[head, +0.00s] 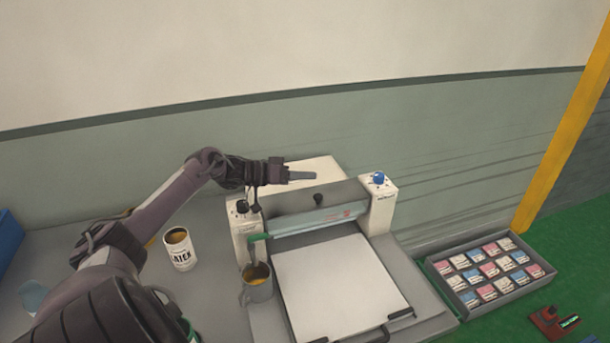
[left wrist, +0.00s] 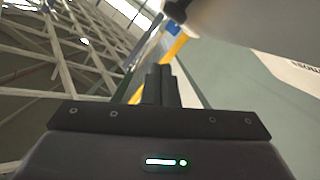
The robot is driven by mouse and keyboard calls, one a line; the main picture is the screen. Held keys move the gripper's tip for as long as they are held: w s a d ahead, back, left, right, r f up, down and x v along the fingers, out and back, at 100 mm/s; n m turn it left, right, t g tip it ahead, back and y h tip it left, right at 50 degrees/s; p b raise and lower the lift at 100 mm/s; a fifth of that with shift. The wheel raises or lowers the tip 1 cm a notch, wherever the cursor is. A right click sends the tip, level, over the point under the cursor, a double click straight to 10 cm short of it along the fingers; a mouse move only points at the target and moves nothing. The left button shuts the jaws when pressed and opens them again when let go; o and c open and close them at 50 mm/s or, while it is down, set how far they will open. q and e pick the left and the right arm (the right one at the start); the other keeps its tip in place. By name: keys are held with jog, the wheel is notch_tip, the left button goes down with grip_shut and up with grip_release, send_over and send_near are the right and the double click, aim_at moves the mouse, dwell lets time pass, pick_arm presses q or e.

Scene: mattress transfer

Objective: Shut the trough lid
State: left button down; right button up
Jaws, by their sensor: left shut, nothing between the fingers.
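A white machine (head: 380,205) stands on the table, with a long grey cover (head: 290,208) across its top between two white end housings. The cover carries a black knob (head: 318,198); I take it for the trough lid, but cannot tell how far it is open. My left gripper (head: 303,175) is shut and empty, behind and above the cover in the picture, pointing right. Whether it touches anything is unclear. In the left wrist view its closed fingers (left wrist: 160,85) show against a blurred background, with a pale surface at upper right. My right gripper is not in view.
A grey mug (head: 257,291) stands at the machine's left front, with a green-handled tool at it. A labelled can (head: 180,252) stands further left. A white sheet (head: 340,285) lies on the machine's bed. A tray (head: 462,296) of small packets is at right.

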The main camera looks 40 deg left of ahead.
aim_at(306, 199)
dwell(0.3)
pick_arm(q)
jog(key=s+a+r+p, duration=0.1)
jog(key=s+a+r, duration=0.3)
jog(key=s, duration=0.5)
notch_tip(306, 199, up, 2)
jog(key=shift+a+r, duration=0.1)
jog(key=shift+a, duration=0.05)
dwell(0.4)
